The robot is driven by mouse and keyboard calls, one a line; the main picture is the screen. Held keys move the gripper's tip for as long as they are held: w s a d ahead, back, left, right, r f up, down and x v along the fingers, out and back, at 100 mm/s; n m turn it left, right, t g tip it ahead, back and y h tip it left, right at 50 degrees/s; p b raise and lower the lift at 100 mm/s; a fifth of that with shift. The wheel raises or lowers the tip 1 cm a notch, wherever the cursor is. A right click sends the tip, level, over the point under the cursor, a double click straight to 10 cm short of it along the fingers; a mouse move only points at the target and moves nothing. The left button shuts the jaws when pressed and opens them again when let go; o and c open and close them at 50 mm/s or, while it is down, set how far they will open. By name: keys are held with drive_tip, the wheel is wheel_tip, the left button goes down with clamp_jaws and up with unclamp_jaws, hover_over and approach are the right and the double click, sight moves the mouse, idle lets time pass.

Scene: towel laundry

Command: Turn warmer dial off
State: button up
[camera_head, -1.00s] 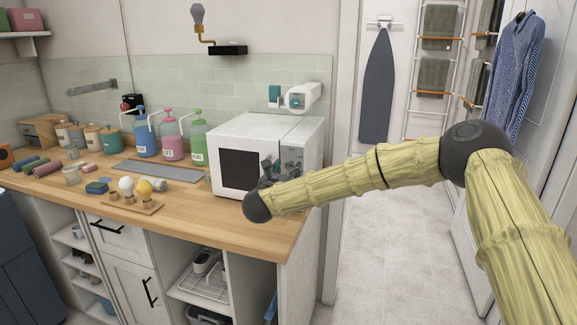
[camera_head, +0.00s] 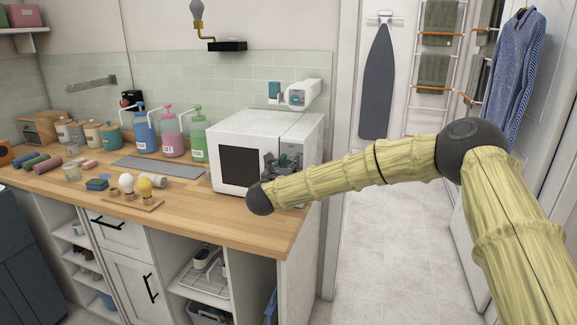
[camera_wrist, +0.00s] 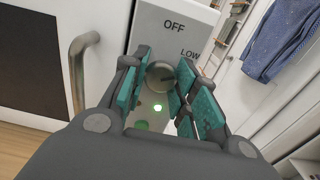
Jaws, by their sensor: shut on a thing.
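The warmer (camera_head: 238,165) is a white box with a dark window on the wooden counter. Its dial (camera_wrist: 160,76) is a round grey knob on the front panel, under the printed words OFF and LOW in the wrist view. A green light glows just below it. My gripper (camera_wrist: 163,84) is at the panel with its teal-padded fingers on both sides of the dial, shut on it. In the head view my gripper (camera_head: 283,166) is in front of the warmer's right side and hides the dial. The dial's exact pointing is hard to tell.
A curved grey door handle (camera_wrist: 82,60) stands close to the left of my gripper. Bulbs on a wooden board (camera_head: 138,201) lie on the counter (camera_head: 200,219) left of the warmer. Several pump bottles (camera_head: 170,138) stand behind. Floor to the right is clear.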

drive_tip(key=n+b, duration=0.4)
drive_tip(key=n, duration=0.1)
drive_tip(key=shift+n, duration=0.3)
drive_tip(key=n+b, duration=0.1)
drive_tip(key=n, duration=0.2)
drive_tip(key=shift+n+b, duration=0.35)
drive_tip(key=shift+n, duration=1.35)
drive_tip(key=o, duration=1)
